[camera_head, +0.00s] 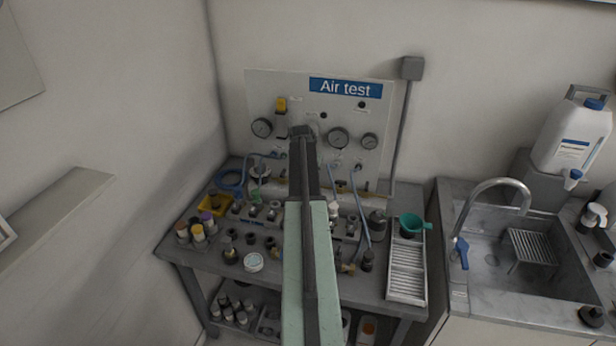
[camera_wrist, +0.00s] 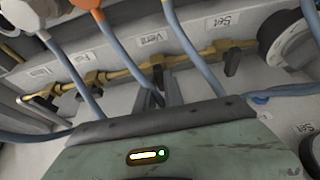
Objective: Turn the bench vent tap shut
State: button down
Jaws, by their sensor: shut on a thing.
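In the wrist view, a brass pipe (camera_wrist: 200,54) runs along a pale panel and carries several small taps with dark lever handles. The vent tap (camera_wrist: 158,76) sits below the label "Vent" (camera_wrist: 154,37). My gripper (camera_wrist: 172,92) reaches up to it, its dark fingers shut on the tap's handle, which they largely hide. In the head view, my arm reaches over the bench and hides its gripper's fingertips and the vent tap. The handle's exact angle cannot be told.
Blue hoses (camera_wrist: 192,48) cross close in front of the pipe on both sides. Another tap (camera_wrist: 233,62) sits to the right. The bench (camera_head: 385,283) is crowded with fittings, jars and a white ribbed tray (camera_head: 407,272). A sink (camera_head: 490,258) stands to the right.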

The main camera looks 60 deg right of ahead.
jog(key=shift+s+d, duration=0.15)
jog(key=c, duration=1.4)
grip_release()
jog(key=shift+s+r, duration=0.1)
jog(key=shift+c, duration=0.2)
jog(key=p+v, duration=0.7)
jog(key=shift+a+r, duration=0.25)
jog(key=shift+r, duration=0.05)
